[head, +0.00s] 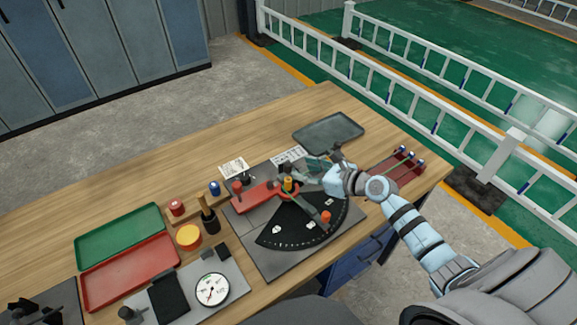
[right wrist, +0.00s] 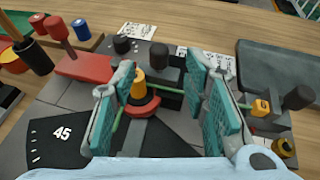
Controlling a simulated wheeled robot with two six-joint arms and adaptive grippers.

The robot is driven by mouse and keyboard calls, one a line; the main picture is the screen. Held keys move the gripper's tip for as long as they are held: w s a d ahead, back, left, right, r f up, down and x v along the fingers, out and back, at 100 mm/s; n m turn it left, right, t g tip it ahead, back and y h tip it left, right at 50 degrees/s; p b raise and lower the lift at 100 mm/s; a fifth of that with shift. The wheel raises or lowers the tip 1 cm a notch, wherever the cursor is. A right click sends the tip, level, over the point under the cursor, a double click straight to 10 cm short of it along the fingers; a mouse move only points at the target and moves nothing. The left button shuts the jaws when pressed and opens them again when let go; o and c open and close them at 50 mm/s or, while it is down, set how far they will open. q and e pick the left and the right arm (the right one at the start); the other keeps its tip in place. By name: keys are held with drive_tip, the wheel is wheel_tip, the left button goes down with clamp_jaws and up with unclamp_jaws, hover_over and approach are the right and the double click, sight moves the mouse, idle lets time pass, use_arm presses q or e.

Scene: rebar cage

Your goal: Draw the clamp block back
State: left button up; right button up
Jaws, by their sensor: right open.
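The bending fixture (head: 264,232) has a black angle dial, a red bar (head: 256,196) and a yellow-topped centre post (right wrist: 138,88) on a red base. In the right wrist view, a dark block with a black knob (right wrist: 160,57) stands behind the post; it looks like the clamp block, but I cannot be sure. My right gripper (right wrist: 160,78) is open, with its teal pads either side of the post and in front of the dark block. A thin green rod (right wrist: 244,106) runs crosswise near the fingers, partly hidden. My left gripper is not in view.
Green (head: 120,232) and red (head: 128,268) trays lie at left, near a dial gauge (head: 212,289). A grey tray (head: 328,131) lies behind my right gripper. A red rack (head: 400,172) stands at right, beyond my right forearm. The back left table is clear.

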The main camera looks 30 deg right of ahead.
sight(291, 166)
drive_tip(key=b+x, duration=0.1)
drive_tip(key=x, duration=0.6)
drive_tip(key=shift+w+a+f, duration=0.15)
drive_tip(key=shift+w+f, duration=0.05)
drive_tip(key=shift+w, duration=0.1)
drive_tip(key=shift+r, duration=0.1)
clamp_jaws()
